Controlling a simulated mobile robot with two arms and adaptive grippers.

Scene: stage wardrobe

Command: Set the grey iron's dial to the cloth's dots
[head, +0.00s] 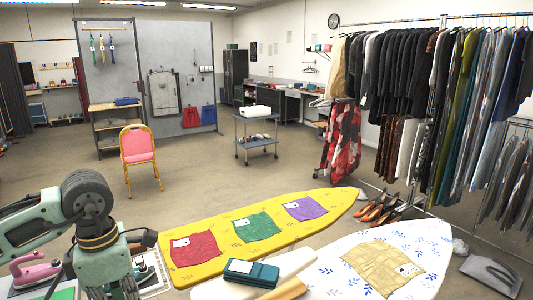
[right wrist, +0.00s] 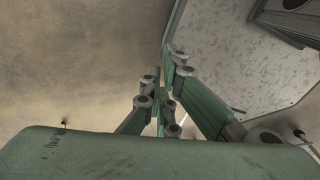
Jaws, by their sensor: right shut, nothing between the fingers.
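I cannot make out a grey iron for certain in either view. A pink iron (head: 35,272) stands at the lower left in the head view. Red (head: 195,249), green (head: 257,227) and purple (head: 306,209) cloths lie on the yellow ironing board (head: 335,197). A tan cloth (head: 383,268) lies on the blue-patterned white board (head: 432,232). The cloths carry small pale labels; any dots are too small to read. My left arm reaches down at the lower left; its fingers are not clearly visible. My right gripper (right wrist: 172,60) is shut and empty in the right wrist view.
A dark teal box-like item (head: 250,272) sits at the bottom centre near a white roll. A grey item (head: 490,275) lies at the lower right, its kind unclear. A pink chair (head: 138,146) and cart (head: 256,137) stand beyond, with open floor around them. Clothes racks line the right.

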